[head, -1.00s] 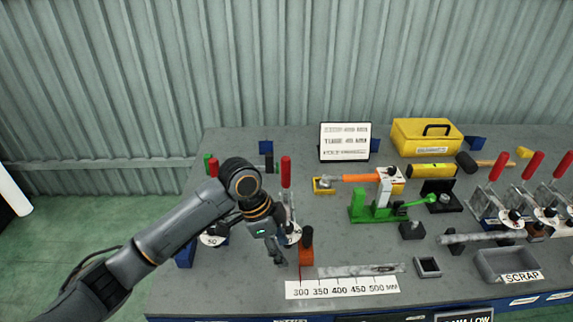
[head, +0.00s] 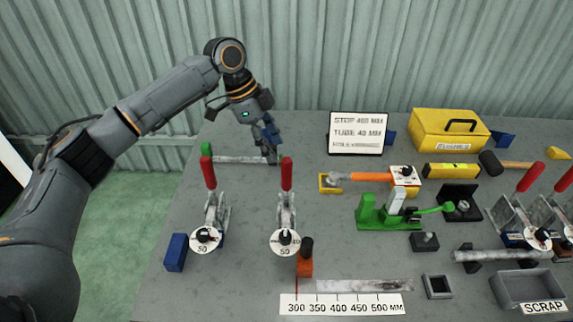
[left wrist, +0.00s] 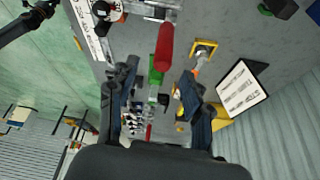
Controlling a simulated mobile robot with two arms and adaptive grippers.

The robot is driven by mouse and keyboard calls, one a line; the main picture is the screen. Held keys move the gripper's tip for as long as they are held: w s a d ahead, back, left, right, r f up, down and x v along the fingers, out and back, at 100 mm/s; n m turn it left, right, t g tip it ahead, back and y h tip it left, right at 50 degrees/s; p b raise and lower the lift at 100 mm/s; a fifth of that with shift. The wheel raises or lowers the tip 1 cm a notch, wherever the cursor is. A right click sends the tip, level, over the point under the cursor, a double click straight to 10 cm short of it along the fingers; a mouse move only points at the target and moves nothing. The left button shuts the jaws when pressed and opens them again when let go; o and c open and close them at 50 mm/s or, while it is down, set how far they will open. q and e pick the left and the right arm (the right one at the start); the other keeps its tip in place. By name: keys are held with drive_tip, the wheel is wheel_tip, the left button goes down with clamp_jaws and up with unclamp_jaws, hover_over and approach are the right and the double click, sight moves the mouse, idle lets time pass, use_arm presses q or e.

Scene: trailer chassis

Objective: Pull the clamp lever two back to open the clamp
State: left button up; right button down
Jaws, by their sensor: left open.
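Two toggle clamps with upright red levers stand at the left of the bench in the head view: the left lever (head: 208,172) and the right lever (head: 287,172). Each has a round white dial marked 50 at its front. No number on the levers is readable. My left gripper (head: 270,142) is open and empty, behind and slightly left of the right lever, apart from it. In the left wrist view my open fingers (left wrist: 157,88) spread wide, with a red lever (left wrist: 165,45) beyond the tips and between them. My right gripper is not in view.
A grey bar (head: 238,160) lies behind the clamps. A green toggle tool (head: 380,218), orange-handled tool (head: 365,177) and sign (head: 357,132) stand to the right. More red-levered clamps (head: 530,177) are at the far right. A scale strip (head: 340,305) lies in front.

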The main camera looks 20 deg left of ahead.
sight(287, 169)
use_arm(q)
drive_tip(key=x, duration=0.2)
drive_tip(key=p+x, duration=0.1)
drive_tip(key=x, duration=0.4)
drive_tip(key=shift+w+d+f, duration=0.1)
drive_tip(key=shift+w+f, duration=0.2)
drive_tip(key=shift+f, duration=0.1)
drive_tip(key=shift+d+f, duration=0.1)
drive_tip(key=shift+f, duration=0.2)
drive_tip(key=shift+f+p, duration=0.15)
drive_tip(key=shift+p, duration=0.15)
drive_tip(key=shift+f, duration=0.1)
drive_tip(key=shift+d, duration=0.1)
drive_tip(key=c, duration=1)
clamp_jaws()
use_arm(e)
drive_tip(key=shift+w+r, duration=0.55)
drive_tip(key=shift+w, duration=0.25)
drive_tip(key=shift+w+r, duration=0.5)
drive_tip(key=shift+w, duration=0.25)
